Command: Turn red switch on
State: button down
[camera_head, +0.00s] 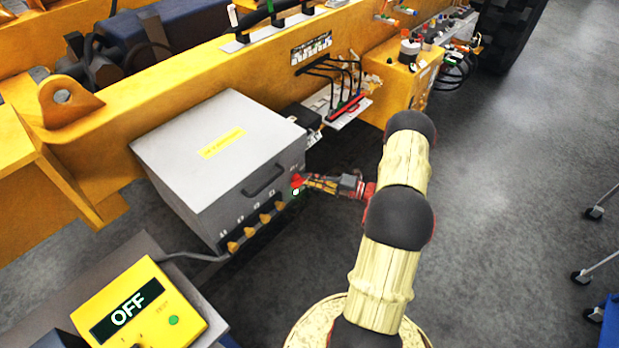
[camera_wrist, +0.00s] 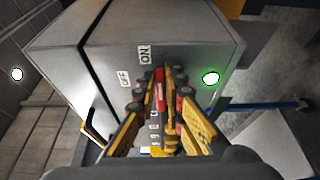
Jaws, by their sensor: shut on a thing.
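The red switch (camera_wrist: 160,88) is on the front of a grey metal box, beside "ON" and "OFF" labels. In the head view the red switch (camera_head: 297,181) shows at the box's right front corner. My gripper (camera_wrist: 163,100) is shut on the red switch, its yellow fingers on both sides of it. In the head view my gripper (camera_head: 308,184) reaches the switch from the right. The fingers hide part of the switch, so its exact position is hard to tell. A lit green lamp (camera_wrist: 211,77) is close to it.
The grey box (camera_head: 190,150) has a dark handle (camera_head: 263,180) and several orange knobs along its lower front. A yellow panel (camera_head: 150,305) at the lower left reads "OFF". A yellow machine frame (camera_head: 190,68) runs behind the box. Open floor lies to the right.

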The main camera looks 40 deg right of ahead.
jog(key=shift+f+m, duration=0.1)
jog(key=shift+m, duration=0.2)
jog(key=c, duration=2)
grip_release()
jog(key=shift+d, duration=0.1)
jog(key=shift+o, duration=0.6)
jog(key=v, duration=1.2)
jog(key=shift+f, duration=0.2)
